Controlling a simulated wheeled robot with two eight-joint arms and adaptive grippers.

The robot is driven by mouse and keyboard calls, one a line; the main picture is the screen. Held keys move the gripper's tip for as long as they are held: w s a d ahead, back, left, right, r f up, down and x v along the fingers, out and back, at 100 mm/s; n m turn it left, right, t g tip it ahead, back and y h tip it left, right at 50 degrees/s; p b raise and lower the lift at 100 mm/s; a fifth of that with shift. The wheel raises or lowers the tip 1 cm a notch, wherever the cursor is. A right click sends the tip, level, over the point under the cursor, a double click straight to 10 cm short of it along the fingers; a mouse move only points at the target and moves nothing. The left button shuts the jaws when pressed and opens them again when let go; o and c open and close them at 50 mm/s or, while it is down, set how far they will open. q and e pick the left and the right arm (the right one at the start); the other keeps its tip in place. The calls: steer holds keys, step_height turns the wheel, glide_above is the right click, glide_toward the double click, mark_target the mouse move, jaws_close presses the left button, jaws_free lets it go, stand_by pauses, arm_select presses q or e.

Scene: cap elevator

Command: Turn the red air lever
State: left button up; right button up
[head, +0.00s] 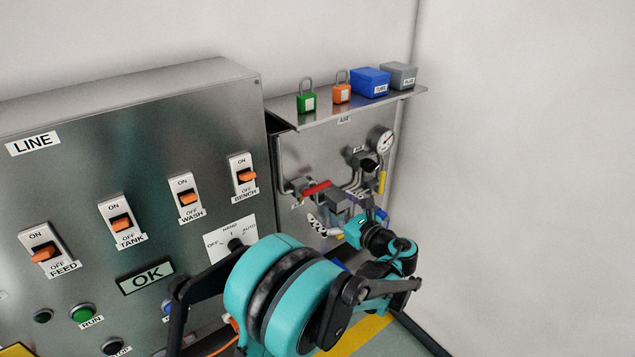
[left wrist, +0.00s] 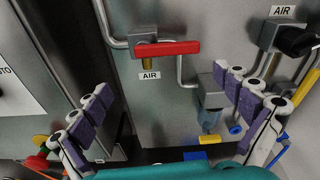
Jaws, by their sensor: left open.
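The red air lever (head: 317,188) sits on the piped panel under the shelf, right of the big control cabinet. In the left wrist view the red lever (left wrist: 166,48) lies about horizontal, pointing right from its grey valve body, above an AIR label (left wrist: 149,75). My left gripper (head: 345,218) is in front of the panel, just below the lever in the head view. In the left wrist view the fingers of my left gripper (left wrist: 170,85) are spread wide with nothing between them; the lever shows beyond them, apparently untouched. My right gripper is not in view.
A gauge (head: 382,140), a black-handled valve (left wrist: 297,40) and a filter bowl (left wrist: 208,108) crowd the panel to the right of the lever. The shelf (head: 345,118) above holds padlocks and boxes. The control cabinet (head: 150,150) stands close on the left.

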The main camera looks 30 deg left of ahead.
mark_target(319, 189)
arm_select(q)
steer(key=shift+m+y, duration=0.6)
steer(key=shift+m, duration=0.2)
steer(key=x, duration=0.2)
steer(key=w+x, duration=0.1)
steer(key=x, duration=0.2)
steer(key=r+x, duration=0.1)
steer(key=x, duration=0.2)
steer(key=shift+w+d, duration=0.1)
steer(key=shift+d, duration=0.2)
